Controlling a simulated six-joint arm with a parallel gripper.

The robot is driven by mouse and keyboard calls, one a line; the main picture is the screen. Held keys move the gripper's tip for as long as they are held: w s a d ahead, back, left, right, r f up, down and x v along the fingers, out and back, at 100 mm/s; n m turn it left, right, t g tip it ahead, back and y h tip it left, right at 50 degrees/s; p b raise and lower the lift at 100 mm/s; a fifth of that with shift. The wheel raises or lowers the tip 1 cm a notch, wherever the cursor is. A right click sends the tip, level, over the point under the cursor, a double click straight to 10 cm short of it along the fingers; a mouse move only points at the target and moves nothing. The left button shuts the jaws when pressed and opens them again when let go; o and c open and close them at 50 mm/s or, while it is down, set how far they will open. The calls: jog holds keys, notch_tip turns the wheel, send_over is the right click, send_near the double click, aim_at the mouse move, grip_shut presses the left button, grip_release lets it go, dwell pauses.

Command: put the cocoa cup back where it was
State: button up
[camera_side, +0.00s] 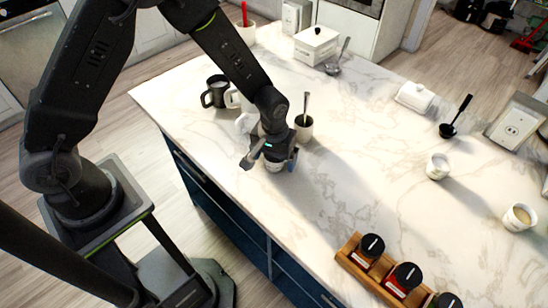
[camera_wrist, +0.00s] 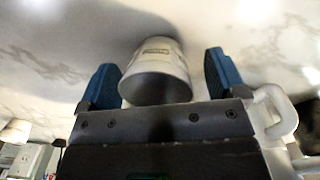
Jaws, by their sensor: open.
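A small white cup (camera_side: 272,168) with a dark label stands on the marble counter under my gripper (camera_side: 271,160), mostly hidden in the side view. In the wrist view the cup (camera_wrist: 160,62) sits between the two blue fingers, with a visible gap on each side. My gripper is open around it. Another small white labelled cup (camera_side: 437,167) stands on the right of the counter, and a cup with brown contents (camera_side: 519,217) stands farther right. I cannot read the labels, so I cannot tell which one is the cocoa cup.
A black mug (camera_side: 215,92), white mugs (camera_side: 233,98) and a cup with a spoon (camera_side: 303,127) stand close behind my gripper. A wooden rack of black-lidded jars (camera_side: 395,275) is at the front. The marble counter (camera_side: 350,185) between is clear.

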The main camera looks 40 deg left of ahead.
notch_tip(320, 180, up, 11)
jog(key=shift+r, duration=0.15)
jog(key=s+a+r+m+t, duration=0.1)
jog(key=s+a+r, duration=0.25)
jog(key=r, duration=0.35)
jog(key=s+a+r+m+t, duration=0.1)
jog(key=s+a+r+t, duration=0.1)
jog(key=s+r, duration=0.3)
jog(key=s+a+r+m+t, duration=0.2)
jog(key=s+r, duration=0.3)
jog(key=s, duration=0.4)
jog(key=shift+s+a+r, duration=0.25)
jog(key=shift+s+a, duration=0.1)
jog(key=shift+a, duration=0.2)
